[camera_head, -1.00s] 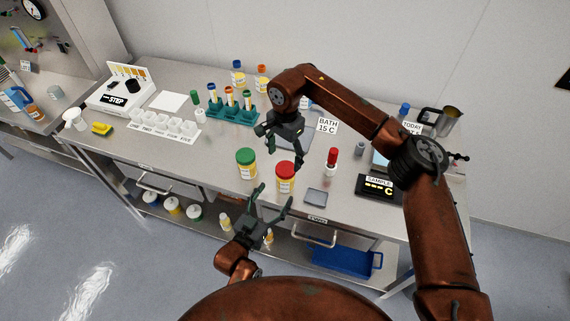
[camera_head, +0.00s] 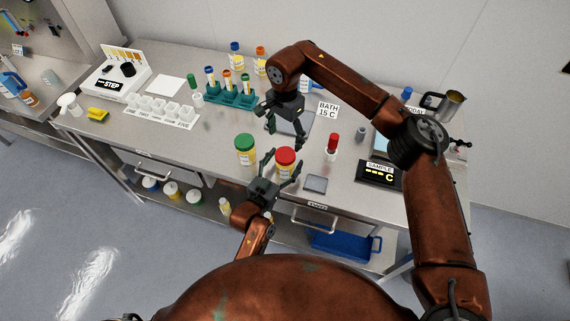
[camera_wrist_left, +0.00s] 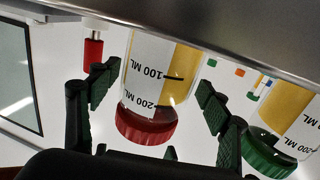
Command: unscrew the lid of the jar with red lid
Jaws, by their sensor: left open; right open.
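The jar with red lid (camera_head: 286,157) stands upright near the front edge of the bench, its clear body showing yellow contents. In the left wrist view the jar (camera_wrist_left: 158,75) appears upside down, lid lowest. My left gripper (camera_head: 283,164) is open at the front of the jar, with a finger on each side of it. In the left wrist view the open fingers (camera_wrist_left: 160,80) flank the jar, with a visible gap on the right; contact on the left is unclear. My right gripper (camera_head: 285,136) is open and empty, pointing down above and behind the jar.
A similar jar with green lid (camera_head: 245,150) stands close on the left. A grey pad (camera_head: 316,184) and a sample display (camera_head: 379,175) lie to the right. A red-capped bottle (camera_head: 332,146) and a teal tube rack (camera_head: 231,97) stand farther back.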

